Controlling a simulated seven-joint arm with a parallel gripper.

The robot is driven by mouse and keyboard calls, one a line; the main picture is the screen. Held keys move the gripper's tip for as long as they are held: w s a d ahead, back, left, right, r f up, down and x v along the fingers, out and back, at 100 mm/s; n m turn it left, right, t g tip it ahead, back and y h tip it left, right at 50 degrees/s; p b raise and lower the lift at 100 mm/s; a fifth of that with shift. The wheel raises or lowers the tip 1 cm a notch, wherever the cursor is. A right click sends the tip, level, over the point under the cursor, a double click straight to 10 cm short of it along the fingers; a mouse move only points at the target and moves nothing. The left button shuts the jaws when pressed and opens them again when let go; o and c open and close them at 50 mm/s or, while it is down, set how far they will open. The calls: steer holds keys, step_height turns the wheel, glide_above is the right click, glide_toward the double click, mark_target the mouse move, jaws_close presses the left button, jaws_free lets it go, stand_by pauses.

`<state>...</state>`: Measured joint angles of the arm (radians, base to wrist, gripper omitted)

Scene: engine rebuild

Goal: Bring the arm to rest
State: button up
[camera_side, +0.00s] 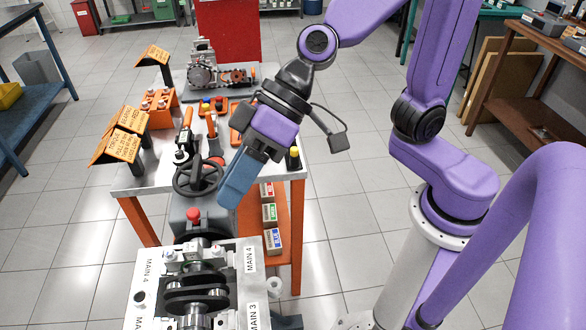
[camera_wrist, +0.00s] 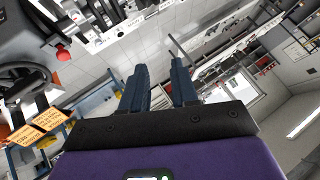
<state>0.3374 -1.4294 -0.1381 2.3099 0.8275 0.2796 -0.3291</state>
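My gripper (camera_side: 232,192) hangs from my purple arm in the middle of the side view, its blue fingers slanting down and left. The fingers are in the air, in front of the work table (camera_side: 282,165) and above the near engine block in the picture. In the wrist view my gripper (camera_wrist: 159,70) shows two dark blue fingers apart, with nothing between them. The gripper is open and empty. In the side view the two fingers overlap, so the gap does not show there.
The engine block (camera_side: 252,300) with a crankshaft (camera_side: 195,292) stands at the front. A dark handwheel (camera_side: 198,174) and a red knob (camera_side: 193,214) are close left of the fingers. Orange signs (camera_side: 120,146) stand at the table's left. Open floor (camera_side: 345,200) lies right of the table.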

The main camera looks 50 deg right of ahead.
steer(key=s+d+f+n+h, duration=0.2)
steer(key=s+d+f+h, duration=0.1)
steer(key=d, duration=0.9)
steer(key=s+d+f+n+g+h, duration=0.1)
steer(key=s+d+f+h, duration=0.3)
steer(key=d, duration=0.8)
steer(key=shift+s+n+g+h, duration=0.3)
steer(key=shift+s+n+h, duration=0.5)
steer(key=shift+s, duration=0.3)
